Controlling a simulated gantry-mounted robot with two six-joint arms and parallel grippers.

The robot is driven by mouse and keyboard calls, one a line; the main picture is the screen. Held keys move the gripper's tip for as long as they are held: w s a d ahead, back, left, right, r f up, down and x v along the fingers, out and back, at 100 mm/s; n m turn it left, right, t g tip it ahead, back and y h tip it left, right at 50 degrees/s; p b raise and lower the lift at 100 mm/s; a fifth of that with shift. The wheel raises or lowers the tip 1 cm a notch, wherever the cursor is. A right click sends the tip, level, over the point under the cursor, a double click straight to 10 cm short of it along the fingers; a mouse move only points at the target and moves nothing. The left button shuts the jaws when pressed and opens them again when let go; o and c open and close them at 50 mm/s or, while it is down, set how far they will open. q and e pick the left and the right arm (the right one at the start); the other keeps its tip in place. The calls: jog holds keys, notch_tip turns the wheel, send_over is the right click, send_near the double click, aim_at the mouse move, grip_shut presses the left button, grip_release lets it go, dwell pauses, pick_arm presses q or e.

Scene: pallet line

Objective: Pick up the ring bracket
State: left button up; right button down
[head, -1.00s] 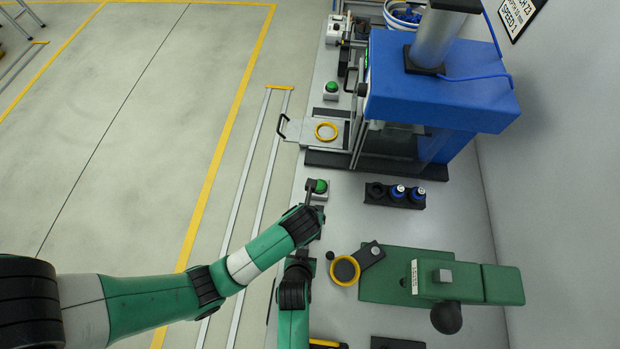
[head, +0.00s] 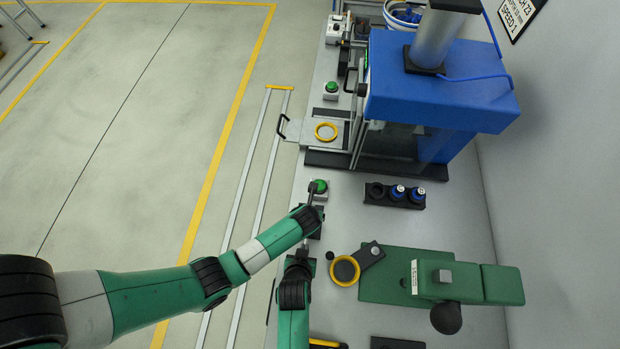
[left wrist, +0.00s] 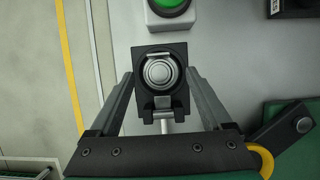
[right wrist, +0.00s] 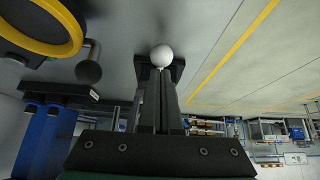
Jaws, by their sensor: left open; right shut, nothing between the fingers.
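A silver round piece (left wrist: 162,72) with a small clip and a rod sits in a black block (left wrist: 178,100). In the left wrist view they lie between the spread fingers of my open left gripper (left wrist: 160,82), with a gap on each side. I cannot tell their depth. In the head view my left gripper (head: 314,203) hides part of the block. My right gripper (head: 304,244) is shut and empty; in the right wrist view its fingers (right wrist: 157,85) point at a white ball (right wrist: 162,56) over a black base. I cannot tell for certain which part is the ring bracket.
A green button (head: 320,187) stands beside my left gripper. A yellow ring (head: 326,122) lies on the tray of the blue press (head: 440,95). A yellow-rimmed disc (head: 345,270) and green machine (head: 385,278) are to the right. Blue-topped parts (head: 398,192) sit in a black rack.

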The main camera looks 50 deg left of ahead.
pick_arm(q)
jog(key=shift+x, duration=1.2)
grip_shut()
